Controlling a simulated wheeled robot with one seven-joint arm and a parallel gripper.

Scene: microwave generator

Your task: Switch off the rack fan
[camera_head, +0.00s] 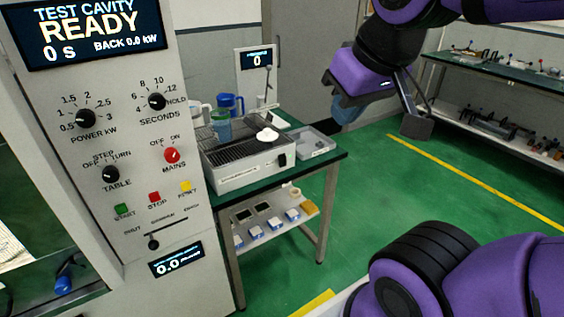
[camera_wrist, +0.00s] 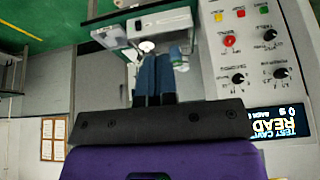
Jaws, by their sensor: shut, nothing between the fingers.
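A grey box (camera_head: 250,163) with a dark slotted top stands on the green-topped side table, and it looks like the rack fan unit. A black switch (camera_head: 282,160) sits at the right end of its front face; its position is too small to tell. The box also shows in the wrist view (camera_wrist: 165,22), with a dark switch (camera_wrist: 138,25) on it. My gripper (camera_head: 346,113) is in the air to the right of the box, apart from it. In the wrist view its blue fingers (camera_wrist: 155,60) are together and empty, with the box beyond the tips.
The microwave panel (camera_head: 135,140) with knobs and buttons stands at the left. A blue mug (camera_head: 230,104), a green-blue cup (camera_head: 221,126) and a white dish (camera_head: 267,134) are on or behind the box. A grey tray (camera_head: 312,143) lies to its right. Open green floor lies beyond.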

